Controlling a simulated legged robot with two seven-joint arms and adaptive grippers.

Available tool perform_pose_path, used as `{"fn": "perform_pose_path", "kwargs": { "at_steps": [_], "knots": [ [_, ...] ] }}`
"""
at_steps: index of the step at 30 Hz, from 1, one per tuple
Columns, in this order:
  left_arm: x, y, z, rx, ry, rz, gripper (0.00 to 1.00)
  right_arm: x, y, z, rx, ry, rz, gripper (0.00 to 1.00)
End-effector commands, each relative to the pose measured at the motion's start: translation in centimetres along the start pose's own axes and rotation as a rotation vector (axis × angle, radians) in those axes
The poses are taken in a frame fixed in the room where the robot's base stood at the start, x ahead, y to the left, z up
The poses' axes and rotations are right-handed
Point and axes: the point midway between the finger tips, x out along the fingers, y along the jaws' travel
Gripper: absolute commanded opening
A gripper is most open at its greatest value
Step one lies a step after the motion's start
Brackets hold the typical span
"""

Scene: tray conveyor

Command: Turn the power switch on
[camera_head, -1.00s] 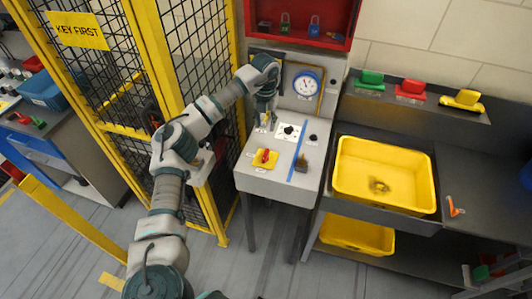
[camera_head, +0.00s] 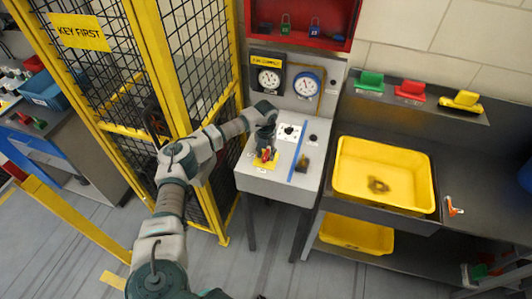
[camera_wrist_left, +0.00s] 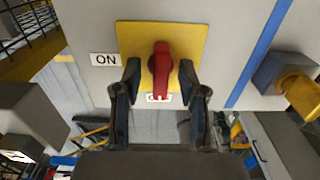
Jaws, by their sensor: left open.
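The power switch is a red rotary handle (camera_wrist_left: 161,68) on a yellow square plate (camera_wrist_left: 190,35), fixed to the grey console top. In the left wrist view the handle points down toward a small label that it partly covers. An "ON" label (camera_wrist_left: 104,60) is left of the plate. My left gripper (camera_wrist_left: 160,80) is open, with one finger on each side of the handle's lower part; I cannot tell whether they touch it. In the head view my left gripper (camera_head: 265,150) is over the switch and partly hides it. My right gripper is not in view.
A blue line (camera_head: 299,152) runs down the console (camera_head: 279,187), with a dark knob with a yellow part (camera_head: 302,163) right of it. Two gauges stand behind. A yellow mesh fence (camera_head: 170,75) is close on the left. A yellow bin (camera_head: 385,200) is on the right.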

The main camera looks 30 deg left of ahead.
Motion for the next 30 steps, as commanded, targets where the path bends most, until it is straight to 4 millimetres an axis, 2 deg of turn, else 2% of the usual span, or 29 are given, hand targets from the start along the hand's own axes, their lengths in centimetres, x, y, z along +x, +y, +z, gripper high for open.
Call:
{"fn": "perform_pose_path", "kwargs": {
  "at_steps": [4,9,20,30],
  "knots": [
    [-0.01,-0.01,0.01,0.0,0.0,0.0,0.42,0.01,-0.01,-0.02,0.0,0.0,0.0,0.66],
    [-0.03,0.0,0.02,0.0,0.0,0.0,0.0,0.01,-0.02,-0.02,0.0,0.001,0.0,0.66],
    [-0.04,0.06,0.02,0.019,0.0,0.0,0.0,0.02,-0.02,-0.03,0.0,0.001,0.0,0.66],
    [-0.07,0.08,0.02,0.207,0.0,0.0,0.0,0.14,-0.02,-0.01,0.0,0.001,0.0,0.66]
  ]
}}
